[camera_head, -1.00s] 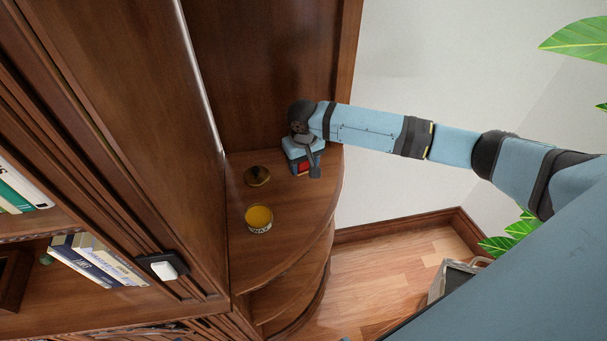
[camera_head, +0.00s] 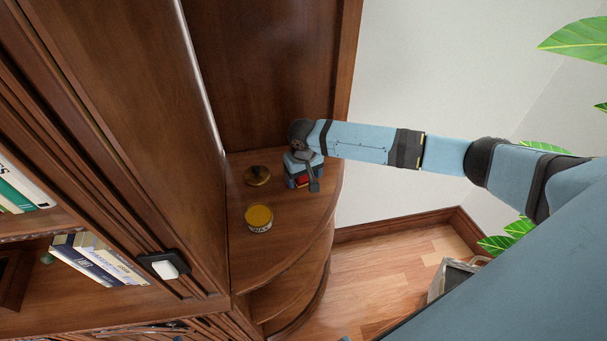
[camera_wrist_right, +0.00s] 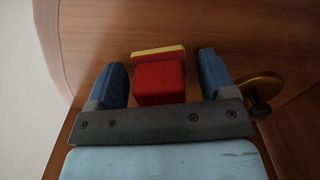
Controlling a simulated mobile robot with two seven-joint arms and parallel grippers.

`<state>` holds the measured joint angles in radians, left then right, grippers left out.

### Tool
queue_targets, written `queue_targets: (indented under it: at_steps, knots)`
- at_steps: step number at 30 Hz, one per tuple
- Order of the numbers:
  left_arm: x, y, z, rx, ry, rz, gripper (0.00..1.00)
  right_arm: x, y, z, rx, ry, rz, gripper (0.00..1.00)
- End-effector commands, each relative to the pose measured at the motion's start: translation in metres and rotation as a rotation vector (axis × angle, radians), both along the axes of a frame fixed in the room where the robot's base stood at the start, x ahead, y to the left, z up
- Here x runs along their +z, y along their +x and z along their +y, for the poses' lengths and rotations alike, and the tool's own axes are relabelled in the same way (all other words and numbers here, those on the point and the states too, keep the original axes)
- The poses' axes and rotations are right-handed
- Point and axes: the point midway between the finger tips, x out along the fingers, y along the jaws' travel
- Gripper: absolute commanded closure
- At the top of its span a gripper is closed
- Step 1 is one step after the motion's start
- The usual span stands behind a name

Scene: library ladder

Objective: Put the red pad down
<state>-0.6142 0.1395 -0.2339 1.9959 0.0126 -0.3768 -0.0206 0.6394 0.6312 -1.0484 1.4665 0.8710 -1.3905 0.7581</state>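The red pad (camera_wrist_right: 160,82), a red block with a yellow-edged strip along its far side, sits between the two blue fingers of my right gripper (camera_wrist_right: 165,80) in the right wrist view. The fingers are apart, with a clear gap on the right and a narrow one on the left. In the head view my right gripper (camera_head: 304,182) is low over the rounded corner shelf (camera_head: 290,222), and a bit of the red pad (camera_head: 302,181) shows beneath it. The pad's underside is hidden, but it appears to rest on the shelf. My left gripper is out of view.
A tall wooden cabinet side (camera_head: 130,130) borders the shelf on the left.

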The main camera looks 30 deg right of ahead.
Motion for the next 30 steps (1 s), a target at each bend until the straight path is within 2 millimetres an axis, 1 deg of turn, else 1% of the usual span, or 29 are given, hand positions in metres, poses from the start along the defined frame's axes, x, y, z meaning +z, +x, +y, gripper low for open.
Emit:
queue_targets:
  at_steps: [8,11,14,21,24,27,30]
  knots:
    - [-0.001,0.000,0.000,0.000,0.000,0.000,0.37,0.001,0.000,0.000,0.000,0.000,0.000,0.22]
    - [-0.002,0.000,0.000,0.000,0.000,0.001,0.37,0.007,0.000,0.000,0.001,0.000,-0.001,0.22]
    - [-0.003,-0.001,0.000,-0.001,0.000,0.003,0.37,0.021,0.001,0.000,0.001,0.001,-0.002,0.22]
    - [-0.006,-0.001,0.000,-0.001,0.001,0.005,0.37,0.074,0.001,0.000,0.000,0.002,-0.004,0.22]
    - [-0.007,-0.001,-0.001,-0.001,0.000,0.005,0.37,0.093,0.000,0.000,0.001,0.001,-0.002,0.22]
    - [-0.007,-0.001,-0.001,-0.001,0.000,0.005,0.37,0.108,0.001,0.000,0.000,0.001,-0.001,0.22]
    - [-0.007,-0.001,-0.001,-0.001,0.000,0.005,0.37,0.118,0.001,0.000,0.000,0.000,-0.001,0.22]
